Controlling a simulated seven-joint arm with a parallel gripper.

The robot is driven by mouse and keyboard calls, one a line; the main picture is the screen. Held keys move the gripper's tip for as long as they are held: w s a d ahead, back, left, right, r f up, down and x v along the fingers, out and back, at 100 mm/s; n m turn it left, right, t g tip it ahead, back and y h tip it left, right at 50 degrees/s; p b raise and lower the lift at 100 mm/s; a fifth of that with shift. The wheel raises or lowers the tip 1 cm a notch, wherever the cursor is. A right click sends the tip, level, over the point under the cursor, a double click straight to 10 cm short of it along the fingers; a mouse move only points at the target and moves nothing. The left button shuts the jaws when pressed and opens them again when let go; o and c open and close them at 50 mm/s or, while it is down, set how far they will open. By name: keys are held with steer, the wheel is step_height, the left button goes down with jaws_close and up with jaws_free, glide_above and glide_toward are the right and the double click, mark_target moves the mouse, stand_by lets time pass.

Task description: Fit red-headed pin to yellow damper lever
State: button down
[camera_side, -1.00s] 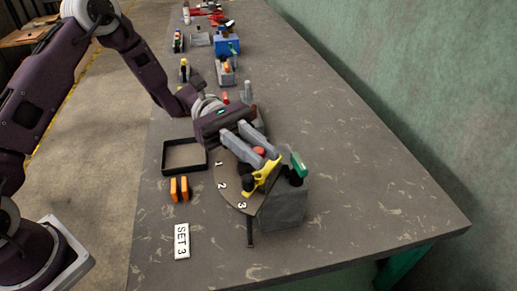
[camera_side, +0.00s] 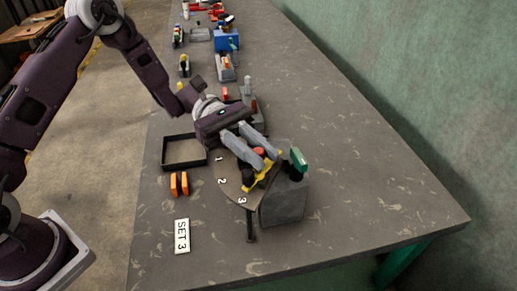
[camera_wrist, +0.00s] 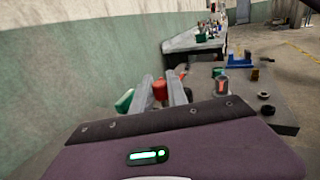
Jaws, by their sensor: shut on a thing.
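My gripper (camera_side: 261,160) is shut on the red-headed pin (camera_side: 258,152). In the wrist view its red head (camera_wrist: 160,90) sits between the two grey fingers (camera_wrist: 162,92). The yellow damper lever (camera_side: 262,180) lies just beneath the fingertips, over a dark plate (camera_side: 232,190) marked 1, 2 and 3. The fingers cover part of the lever. The pin's lower end is hidden, so I cannot tell whether it is in the lever.
A grey block (camera_side: 284,205) and a green-topped handle (camera_side: 298,160) stand close right of the fingers. A black tray (camera_side: 165,155), orange pieces (camera_side: 179,184) and a SET 3 sign (camera_side: 182,236) lie to the left. Other fixtures stand farther back. The table's right side is clear.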

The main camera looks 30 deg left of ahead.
steer(key=shift+f, duration=0.5)
stand_by(2.7)
steer(key=shift+r, duration=0.3)
steer(key=c, duration=1.2)
jaws_free()
steer(key=shift+c, duration=0.2)
steer(key=v, duration=0.7)
